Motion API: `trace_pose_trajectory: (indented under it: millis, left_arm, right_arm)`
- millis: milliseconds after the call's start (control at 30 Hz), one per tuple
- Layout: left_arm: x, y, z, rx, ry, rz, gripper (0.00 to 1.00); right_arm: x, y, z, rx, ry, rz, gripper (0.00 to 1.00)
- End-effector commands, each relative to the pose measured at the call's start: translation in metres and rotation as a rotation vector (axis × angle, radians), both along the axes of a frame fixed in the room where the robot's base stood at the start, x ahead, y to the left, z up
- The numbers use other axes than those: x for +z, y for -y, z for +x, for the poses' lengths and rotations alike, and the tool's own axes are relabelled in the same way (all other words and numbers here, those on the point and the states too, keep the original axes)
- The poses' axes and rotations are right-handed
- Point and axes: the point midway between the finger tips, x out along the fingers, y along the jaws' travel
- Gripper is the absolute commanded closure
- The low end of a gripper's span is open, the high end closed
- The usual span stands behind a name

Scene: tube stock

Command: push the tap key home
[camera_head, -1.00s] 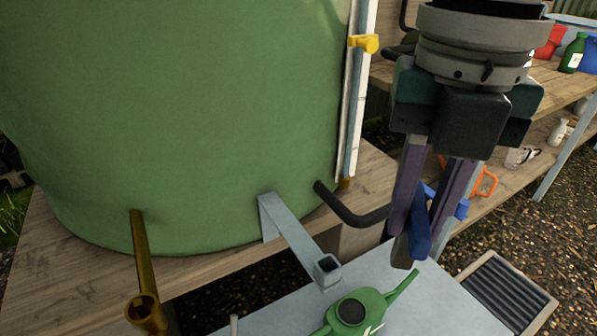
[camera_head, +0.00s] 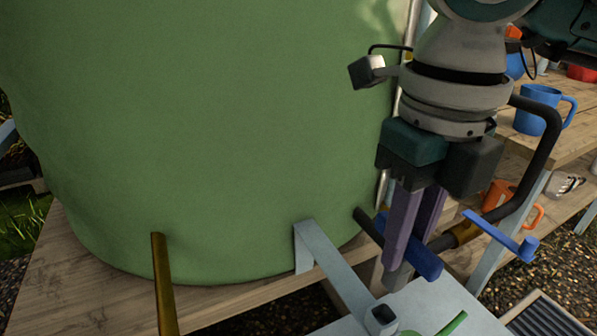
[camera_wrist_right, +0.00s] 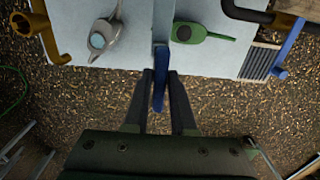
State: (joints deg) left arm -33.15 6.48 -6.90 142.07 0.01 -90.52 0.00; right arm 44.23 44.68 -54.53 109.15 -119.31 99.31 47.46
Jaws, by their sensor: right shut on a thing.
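My right gripper (camera_head: 398,276) is shut on the blue tap key (camera_head: 424,259), pointing down in front of the green tank (camera_head: 220,130). In the right wrist view the blue key (camera_wrist_right: 159,85) sits between the fingers. A grey arm (camera_head: 336,268) reaches out from the tank's foot and ends in a square dark opening (camera_head: 383,314). The gripper is above and just right of this end in the head view; I see no contact between them. The key's lower end is hidden. My left gripper is not in view.
A black pipe with a brass valve and blue lever (camera_head: 500,236) is close on the gripper's right. A brass spout (camera_head: 162,280) is at left. A grey can (camera_wrist_right: 108,35) and green can (camera_wrist_right: 197,33) stand on the lower table. Shelves with mugs (camera_head: 536,110) are at right.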

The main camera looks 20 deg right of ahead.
Motion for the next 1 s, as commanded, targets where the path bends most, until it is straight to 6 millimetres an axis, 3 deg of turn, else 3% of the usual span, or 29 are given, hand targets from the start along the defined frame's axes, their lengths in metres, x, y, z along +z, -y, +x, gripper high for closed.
trace_pose_trajectory:
  millis: [633, 1000]
  left_arm:
    - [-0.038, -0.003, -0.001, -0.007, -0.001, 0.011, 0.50]
    - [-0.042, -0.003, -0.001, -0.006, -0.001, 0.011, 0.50]
  right_arm:
    - [-0.046, 0.000, 0.000, -0.001, 0.000, -0.001, 1.00]
    - [-0.051, 0.000, 0.000, 0.000, 0.000, -0.001, 1.00]
